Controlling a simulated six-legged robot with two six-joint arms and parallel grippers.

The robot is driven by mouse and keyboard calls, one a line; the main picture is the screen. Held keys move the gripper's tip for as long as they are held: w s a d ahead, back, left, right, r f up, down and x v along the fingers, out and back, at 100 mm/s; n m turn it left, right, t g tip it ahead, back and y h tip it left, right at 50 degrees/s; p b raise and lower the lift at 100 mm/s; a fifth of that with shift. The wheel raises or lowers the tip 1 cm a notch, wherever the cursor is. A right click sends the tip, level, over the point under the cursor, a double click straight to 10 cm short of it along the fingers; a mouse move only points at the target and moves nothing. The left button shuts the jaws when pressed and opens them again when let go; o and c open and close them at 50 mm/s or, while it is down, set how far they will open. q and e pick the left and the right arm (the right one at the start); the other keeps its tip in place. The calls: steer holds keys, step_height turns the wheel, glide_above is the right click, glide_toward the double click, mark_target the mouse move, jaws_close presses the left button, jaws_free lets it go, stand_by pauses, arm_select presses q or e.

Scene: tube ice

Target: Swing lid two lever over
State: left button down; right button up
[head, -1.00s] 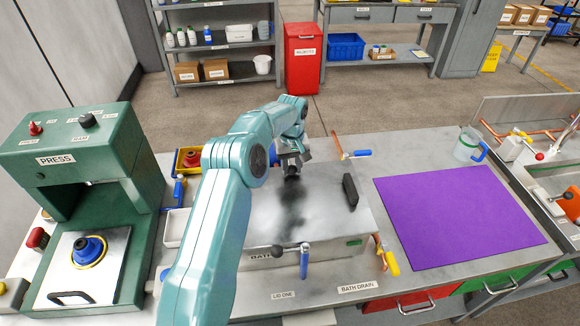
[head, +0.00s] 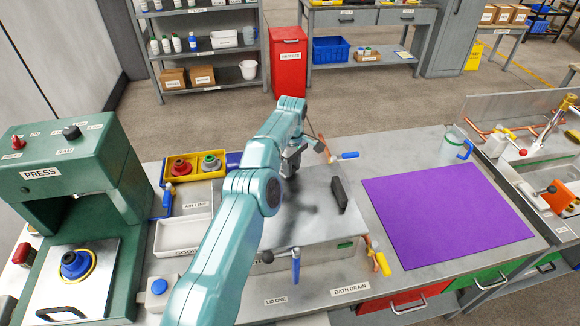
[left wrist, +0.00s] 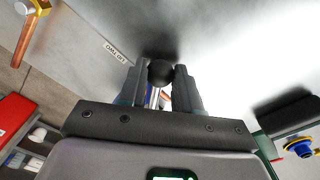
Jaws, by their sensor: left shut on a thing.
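The grey bath lid (head: 320,222) lies closed on the bench, with a black bar handle (head: 339,195) at its right. My left gripper (head: 292,160) reaches the lid's far edge. In the left wrist view its fingers (left wrist: 161,78) are shut on the black ball knob (left wrist: 160,71) of a lever. A bit of metal rod and blue shows below the knob. A LID TWO label (left wrist: 115,52) is beside it. In the head view my arm and gripper hide most of this lever. The blue lid one lever (head: 295,266) stands at the near edge. My right gripper is not seen.
A green press (head: 75,185) stands left, with a white tray (head: 180,236) and a yellow bin (head: 195,167) beside my arm. A blue-handled copper valve (head: 345,155) is close right of my gripper. The purple mat (head: 445,215) is bare.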

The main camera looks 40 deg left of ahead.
arm_select(q)
steer(key=shift+a, duration=0.1)
stand_by(0.3)
steer(key=c, duration=0.8)
jaws_free()
